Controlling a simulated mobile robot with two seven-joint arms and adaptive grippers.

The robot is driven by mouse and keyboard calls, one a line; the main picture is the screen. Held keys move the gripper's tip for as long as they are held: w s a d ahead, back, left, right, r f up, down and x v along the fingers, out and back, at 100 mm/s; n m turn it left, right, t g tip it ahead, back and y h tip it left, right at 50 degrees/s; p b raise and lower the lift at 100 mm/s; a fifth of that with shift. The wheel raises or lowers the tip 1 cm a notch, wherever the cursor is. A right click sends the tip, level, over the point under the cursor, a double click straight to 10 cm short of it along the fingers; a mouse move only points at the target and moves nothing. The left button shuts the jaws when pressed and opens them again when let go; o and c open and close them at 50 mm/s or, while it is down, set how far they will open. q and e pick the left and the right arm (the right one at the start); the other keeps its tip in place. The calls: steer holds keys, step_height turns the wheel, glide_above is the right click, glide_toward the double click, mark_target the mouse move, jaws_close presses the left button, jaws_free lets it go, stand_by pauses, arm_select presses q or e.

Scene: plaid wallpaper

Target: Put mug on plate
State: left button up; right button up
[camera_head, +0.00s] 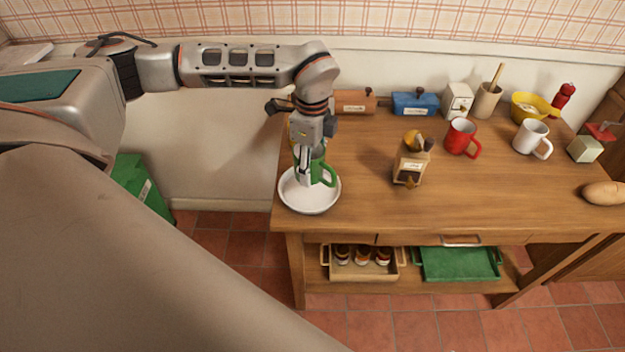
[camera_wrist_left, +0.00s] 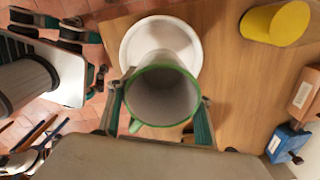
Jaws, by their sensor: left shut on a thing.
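A green mug (camera_head: 325,174) with its handle to the right is at the left end of the wooden table. The wrist view looks into its pale inside and green rim (camera_wrist_left: 162,95). A white plate (camera_head: 310,205) lies flat under it near the table's left edge; it also shows in the wrist view (camera_wrist_left: 160,30). My left gripper (camera_head: 308,172) is shut on the mug, with fingers on both sides of it in the wrist view (camera_wrist_left: 160,112). The mug is upright over the plate; I cannot tell whether its bottom touches. My right gripper is not in view.
A wooden grinder-like box (camera_head: 411,165) stands right of the plate. A red mug (camera_head: 461,139), a white mug (camera_head: 532,138) and a yellow bowl (camera_head: 533,106) stand farther right. Blue (camera_head: 415,103) and brown boxes (camera_head: 355,102) line the back. The table's front middle is clear.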

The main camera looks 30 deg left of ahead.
arm_select(q)
steer(key=shift+f, duration=2.85)
steer(key=shift+f, duration=0.1)
steer(key=o, duration=1.3)
